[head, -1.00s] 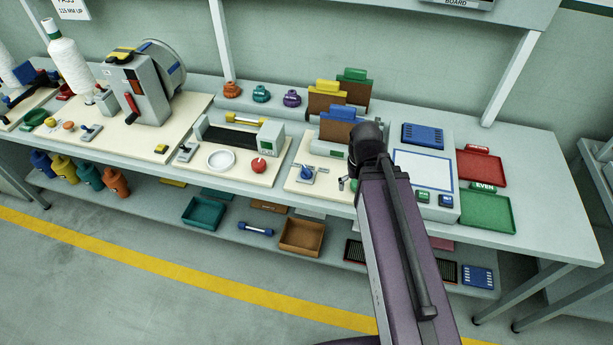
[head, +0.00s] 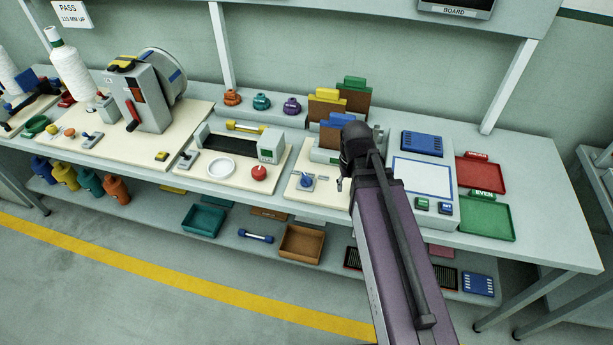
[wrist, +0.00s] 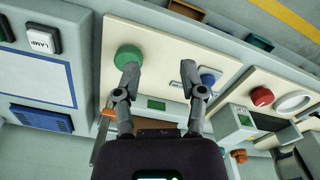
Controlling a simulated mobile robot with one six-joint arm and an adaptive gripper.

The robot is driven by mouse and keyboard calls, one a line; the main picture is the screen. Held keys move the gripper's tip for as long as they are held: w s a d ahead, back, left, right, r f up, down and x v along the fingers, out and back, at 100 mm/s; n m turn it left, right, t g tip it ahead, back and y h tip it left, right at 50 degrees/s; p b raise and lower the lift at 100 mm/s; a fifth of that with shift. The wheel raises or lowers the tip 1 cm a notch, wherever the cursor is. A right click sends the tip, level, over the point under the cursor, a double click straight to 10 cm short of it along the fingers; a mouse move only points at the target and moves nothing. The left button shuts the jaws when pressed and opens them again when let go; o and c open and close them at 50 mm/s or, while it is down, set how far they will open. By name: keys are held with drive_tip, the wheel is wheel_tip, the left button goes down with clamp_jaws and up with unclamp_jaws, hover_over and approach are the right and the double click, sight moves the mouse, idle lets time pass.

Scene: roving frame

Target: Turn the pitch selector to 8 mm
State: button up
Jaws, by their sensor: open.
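A blue knob (head: 306,183) with a pale label stands on a cream board (head: 300,196) right of the middle of the bench. In the wrist view the blue knob (wrist: 208,78) is beside the right fingertip, partly hidden behind it; the label's writing is too small to read. A round green knob (wrist: 126,56) on the same board is just beyond the left fingertip. My gripper (wrist: 165,82) is open and empty, its two fingers apart above the board. In the head view my arm hides most of the gripper; one fingertip shows right of the blue knob.
A red knob (head: 259,173) and a white dish (head: 221,168) are on the board to the left. Upright brown boards with coloured tops (head: 325,108) stand behind. A panel with a white screen (head: 421,173) and red (head: 482,171) and green (head: 486,219) trays are to the right.

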sight(306, 176)
drive_tip(key=w+a+r+n+p, duration=0.2)
drive_tip(key=w+a+n, duration=0.2)
drive_tip(key=w+a, duration=0.7)
drive_tip(key=w, duration=0.3)
drive_tip(key=shift+r, duration=0.2)
drive_tip(key=shift+f, duration=0.2)
wheel_tip(306, 176, down, 13)
drive_tip(key=b, duration=1.3)
drive_tip(key=shift+f+b, duration=0.15)
drive_tip(key=shift+b, duration=0.15)
clamp_jaws()
